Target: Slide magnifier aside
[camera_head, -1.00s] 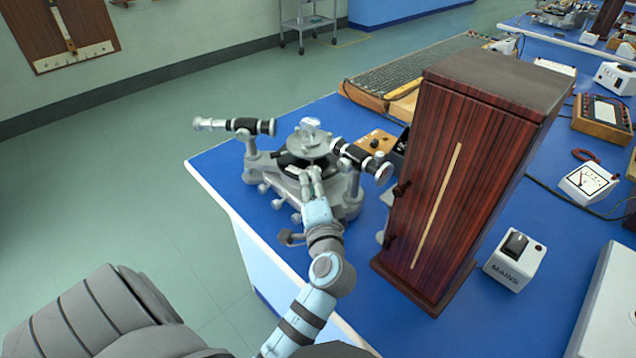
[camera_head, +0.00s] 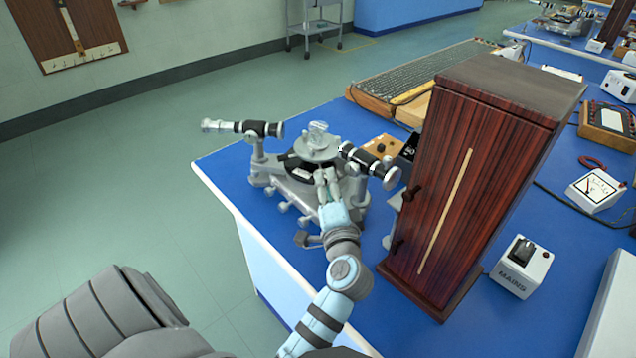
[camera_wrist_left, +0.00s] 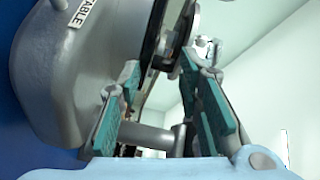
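The grey spectrometer stands on the blue bench. Its round prism table (camera_head: 317,149) is in the middle, with a collimator tube (camera_head: 242,128) on the left and a telescope tube (camera_head: 370,165) on the right. My left gripper (camera_head: 327,178) is at the near side of the instrument, just below the table. In the left wrist view, its two teal-padded fingers (camera_wrist_left: 160,85) are apart, with the dark edge of a disc and metal parts beyond them. I cannot pick out the magnifier for sure. I cannot tell whether the fingers touch anything. My right gripper is not in view.
A tall dark-red wooden cabinet (camera_head: 465,185) stands close to the right of the spectrometer. A white mains box (camera_head: 522,267) is right of the cabinet. A keyboard-like wooden rack (camera_head: 425,80) lies behind. The bench's left edge is close to the spectrometer.

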